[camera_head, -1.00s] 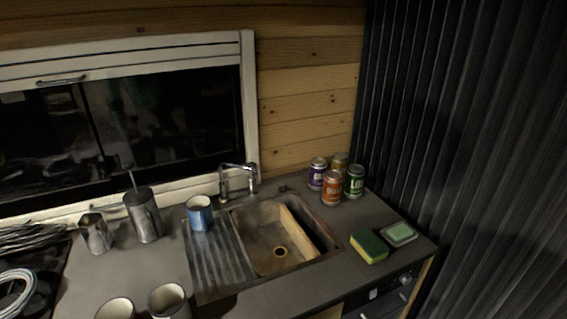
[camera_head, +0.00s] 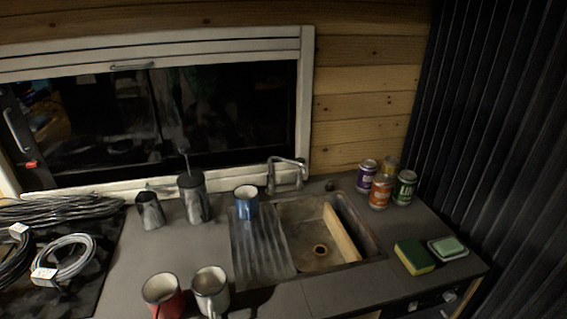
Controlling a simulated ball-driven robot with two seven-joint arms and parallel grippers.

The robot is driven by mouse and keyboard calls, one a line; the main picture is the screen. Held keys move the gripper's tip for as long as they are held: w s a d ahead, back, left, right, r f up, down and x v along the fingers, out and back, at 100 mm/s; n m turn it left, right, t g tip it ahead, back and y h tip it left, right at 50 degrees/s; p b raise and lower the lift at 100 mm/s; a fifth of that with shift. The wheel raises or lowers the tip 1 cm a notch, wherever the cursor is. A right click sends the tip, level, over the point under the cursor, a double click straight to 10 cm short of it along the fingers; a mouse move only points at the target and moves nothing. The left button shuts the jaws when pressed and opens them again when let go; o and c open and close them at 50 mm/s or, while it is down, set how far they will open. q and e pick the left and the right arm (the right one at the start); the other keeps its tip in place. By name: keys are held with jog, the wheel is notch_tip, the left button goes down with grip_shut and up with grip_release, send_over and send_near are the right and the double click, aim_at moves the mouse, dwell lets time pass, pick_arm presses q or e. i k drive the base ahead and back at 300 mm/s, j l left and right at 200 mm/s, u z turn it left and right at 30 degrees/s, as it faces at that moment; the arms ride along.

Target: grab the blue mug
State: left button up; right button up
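The blue mug (camera_head: 246,205) stands upright at the back of the ribbed drainboard (camera_head: 262,250), left of the sink and in front of the window. Its rim and inside are pale. Nothing covers it from the front. Neither of my grippers shows in the head view.
A metal press pot (camera_head: 194,198) and a small metal pot (camera_head: 149,211) stand left of the mug. A red mug (camera_head: 163,297) and a white mug (camera_head: 211,291) stand at the front. The tap (camera_head: 286,175) and sink (camera_head: 318,247) are to the right, with cans and a sponge (camera_head: 414,257) beyond.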

aim_at(248, 206)
jog(key=i+l, duration=0.1)
jog(key=l, duration=0.4)
jog(key=i+l, duration=0.1)
jog(key=l, duration=0.4)
jog(key=i+l, duration=0.1)
jog(key=l, duration=0.4)
